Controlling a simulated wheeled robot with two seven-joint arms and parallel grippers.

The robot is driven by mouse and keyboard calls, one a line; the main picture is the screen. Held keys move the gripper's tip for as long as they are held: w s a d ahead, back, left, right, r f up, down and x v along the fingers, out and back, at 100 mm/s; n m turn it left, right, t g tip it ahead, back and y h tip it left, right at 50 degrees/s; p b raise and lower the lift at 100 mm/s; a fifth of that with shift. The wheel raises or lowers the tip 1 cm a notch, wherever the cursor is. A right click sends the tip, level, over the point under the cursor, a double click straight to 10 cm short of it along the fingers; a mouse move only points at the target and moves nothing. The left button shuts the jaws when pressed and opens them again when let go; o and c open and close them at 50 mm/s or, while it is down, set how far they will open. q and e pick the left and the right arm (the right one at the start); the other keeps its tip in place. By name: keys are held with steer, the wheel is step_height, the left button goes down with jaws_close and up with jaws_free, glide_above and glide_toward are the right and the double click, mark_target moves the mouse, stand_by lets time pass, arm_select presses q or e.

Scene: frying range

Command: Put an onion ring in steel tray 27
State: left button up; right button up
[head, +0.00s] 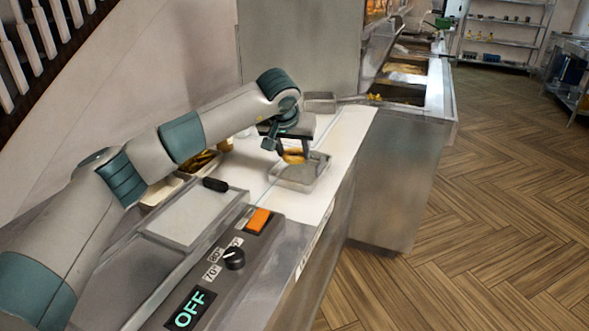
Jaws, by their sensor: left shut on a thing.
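My left gripper (292,150) reaches in from the left and points down over a steel tray (316,172) on the white counter. It is shut on a golden onion ring (293,157), which shows between and below its fingers. The ring is above or inside the tray; I cannot tell whether it touches the bottom. No tray number is readable. My right gripper is not in view.
A control panel with an orange switch (258,220), a black knob (233,258) and a lit OFF display (190,308) is in front. Another steel pan (320,100) stands behind the gripper. Fryer bays (405,78) lie farther back. The wooden floor at right is clear.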

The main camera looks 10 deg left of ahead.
arm_select(q)
steer(key=shift+s+d+f, duration=0.2)
steer(key=shift+s+f, duration=0.15)
steer(key=shift+s, duration=0.15)
steer(key=shift+s+d+f, duration=0.2)
steer(key=shift+s+f, duration=0.1)
steer(key=shift+s, duration=0.15)
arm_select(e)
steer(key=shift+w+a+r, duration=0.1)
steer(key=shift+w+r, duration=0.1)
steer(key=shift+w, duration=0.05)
arm_select(q)
steer(key=shift+f, duration=0.3)
steer(key=shift+f+p, duration=0.7)
steer(key=shift+f, duration=1)
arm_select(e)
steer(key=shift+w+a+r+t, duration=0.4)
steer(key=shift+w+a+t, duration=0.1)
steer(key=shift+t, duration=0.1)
